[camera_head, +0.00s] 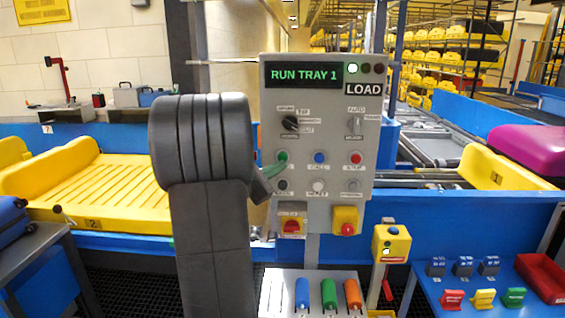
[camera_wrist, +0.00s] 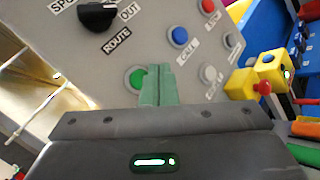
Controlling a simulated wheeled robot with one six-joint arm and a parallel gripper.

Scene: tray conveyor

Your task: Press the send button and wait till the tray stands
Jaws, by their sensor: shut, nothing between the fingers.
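The grey control panel (camera_head: 330,215) stands in front of me, and its display (camera_head: 302,74) reads "RUN TRAY 1". A green button (camera_head: 282,156) sits left of the blue CALL button (camera_head: 319,157); its label is hidden. In the wrist view my gripper (camera_wrist: 157,72) is shut and empty. Its green fingertips overlap the right edge of the green button (camera_wrist: 135,77); I cannot tell whether they touch it. A yellow tray (camera_head: 105,195) marked 2 lies on the left.
A red button (camera_head: 355,158) is right of CALL. A yellow lever post (camera_head: 391,243) stands at lower right. My arm hides part of the left conveyor.

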